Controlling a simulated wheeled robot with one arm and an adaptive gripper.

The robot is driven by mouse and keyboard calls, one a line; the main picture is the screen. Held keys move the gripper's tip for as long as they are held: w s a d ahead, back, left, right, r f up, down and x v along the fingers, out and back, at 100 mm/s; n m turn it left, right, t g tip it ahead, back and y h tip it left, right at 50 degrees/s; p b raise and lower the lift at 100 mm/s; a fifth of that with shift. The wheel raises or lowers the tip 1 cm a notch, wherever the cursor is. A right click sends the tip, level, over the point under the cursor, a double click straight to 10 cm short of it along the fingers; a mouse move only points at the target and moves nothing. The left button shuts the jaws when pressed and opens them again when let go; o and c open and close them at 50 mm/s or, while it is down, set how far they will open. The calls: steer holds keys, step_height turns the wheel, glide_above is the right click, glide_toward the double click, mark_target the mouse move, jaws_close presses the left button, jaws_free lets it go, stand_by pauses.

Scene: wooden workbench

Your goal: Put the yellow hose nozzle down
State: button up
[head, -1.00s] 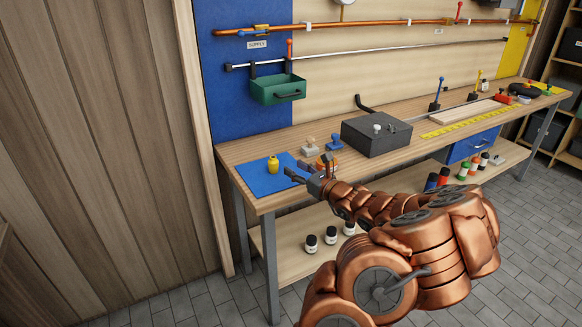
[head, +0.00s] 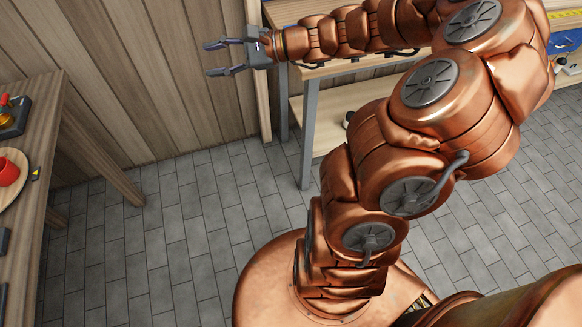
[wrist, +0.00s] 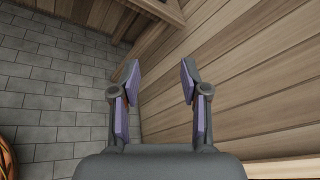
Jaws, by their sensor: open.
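My gripper (head: 212,59) is open, with nothing between its fingers, in front of the plank wall to the left of the workbench (head: 298,69). The wrist view also shows my gripper (wrist: 160,75) with its two purple-padded fingers spread and empty. The yellow hose nozzle is in neither view now. The bench's blue mat is out of view too.
A second wooden table (head: 45,130) stands at the left edge, with a red cup (head: 8,171) on a round wooden board (head: 17,192). Grey tiled floor (head: 200,200) lies open between the two. The plank wall (head: 150,90) closes off the back.

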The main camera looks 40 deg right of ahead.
steer(key=s+a+f+n+g+h, duration=0.25)
steer(key=s+a+n+g, duration=0.35)
steer(key=s, duration=0.3)
steer(key=s+a+f+n+g+h, duration=0.1)
steer(key=s+a+f+n+g, duration=0.25)
steer(key=s+a+n, duration=0.4)
steer(key=s+d+f+n+g+h, duration=0.1)
steer(key=s+d+n+h, duration=0.1)
steer(key=s+d+h, duration=0.2)
steer(key=s+d+f+n+g+h, duration=0.1)
steer(key=s+d+h, duration=0.3)
steer(key=s, duration=0.7)
steer(key=shift+d+n+g, duration=0.25)
steer(key=shift+n+g, duration=0.1)
steer(key=shift+n, duration=0.4)
steer(key=shift+s, duration=0.2)
steer(key=shift+c, duration=0.3)
